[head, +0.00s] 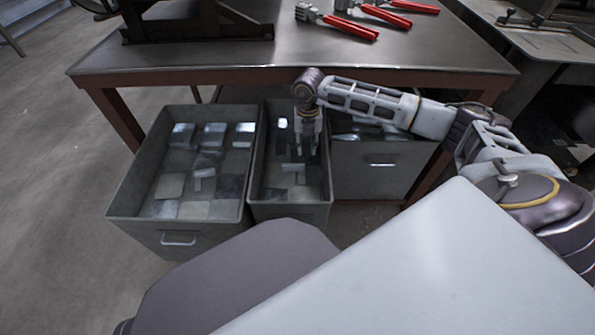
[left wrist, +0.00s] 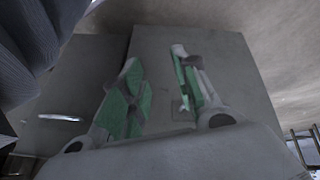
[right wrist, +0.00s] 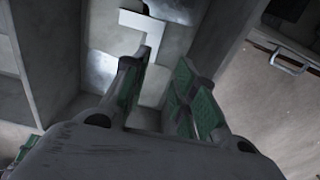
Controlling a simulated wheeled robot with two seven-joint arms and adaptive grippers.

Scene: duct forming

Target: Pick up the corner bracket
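A pale, flat angled piece that looks like the corner bracket (head: 293,168) lies on the floor of the middle grey bin (head: 291,211). It also shows near the top of the right wrist view (right wrist: 150,24), just beyond the fingertips. My right gripper (head: 308,150) points down inside that bin, behind the bracket in the head view. In the right wrist view its green-padded fingers (right wrist: 163,72) are apart with nothing between them. My left gripper is outside the head view. In the left wrist view its fingers (left wrist: 155,75) are apart and empty, facing a grey surface.
A left bin (head: 122,214) holds several flat plates and a similar small angled piece (head: 203,178). A right bin (head: 380,178) stands under my right forearm. The table (head: 240,56) above carries red-handled tools (head: 350,27). Bin walls stand close around my right gripper.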

